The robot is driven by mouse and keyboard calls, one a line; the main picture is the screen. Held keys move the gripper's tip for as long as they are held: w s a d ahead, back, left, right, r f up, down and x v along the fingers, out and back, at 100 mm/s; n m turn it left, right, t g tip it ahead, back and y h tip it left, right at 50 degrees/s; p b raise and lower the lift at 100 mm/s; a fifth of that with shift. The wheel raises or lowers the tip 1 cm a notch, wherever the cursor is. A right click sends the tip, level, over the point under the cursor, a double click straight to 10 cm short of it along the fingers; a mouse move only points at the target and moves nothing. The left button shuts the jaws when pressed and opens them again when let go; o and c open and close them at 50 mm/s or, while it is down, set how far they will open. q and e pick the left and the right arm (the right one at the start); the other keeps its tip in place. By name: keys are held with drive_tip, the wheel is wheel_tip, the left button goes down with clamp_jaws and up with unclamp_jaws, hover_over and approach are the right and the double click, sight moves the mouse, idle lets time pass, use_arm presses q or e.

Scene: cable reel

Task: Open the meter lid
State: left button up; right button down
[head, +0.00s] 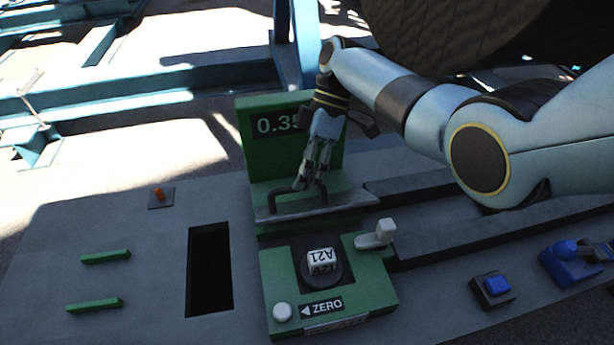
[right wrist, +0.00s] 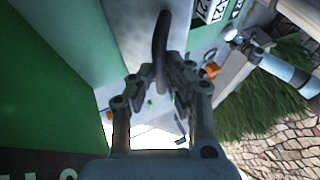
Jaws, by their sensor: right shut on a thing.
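The green meter (head: 330,300) stands on the grey table, with a display panel (head: 262,108) reading about 0.35 at its back; my gripper hides part of the number. Its grey lid (head: 345,203) carries a dark bar handle (head: 272,203). The lid looks raised in front of the panel, and a white block marked A21 (head: 322,262) shows uncovered in the dark round well in front. My right gripper (head: 312,182) is shut on the handle. In the right wrist view the handle (right wrist: 162,40) runs between the fingers (right wrist: 160,80), beside the grey lid (right wrist: 135,25). My left gripper is out of view.
A white knob (head: 282,312) and a pale lever (head: 378,235) sit on the meter. A dark rectangular opening (head: 210,270) and two green bars (head: 105,257) lie left. A blue button (head: 496,285) and a blue device (head: 570,262) stand right.

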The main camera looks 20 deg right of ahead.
drive_tip(key=c, duration=1.3)
unclamp_jaws()
drive_tip(key=shift+c, duration=0.2)
drive_tip(key=v, duration=1.2)
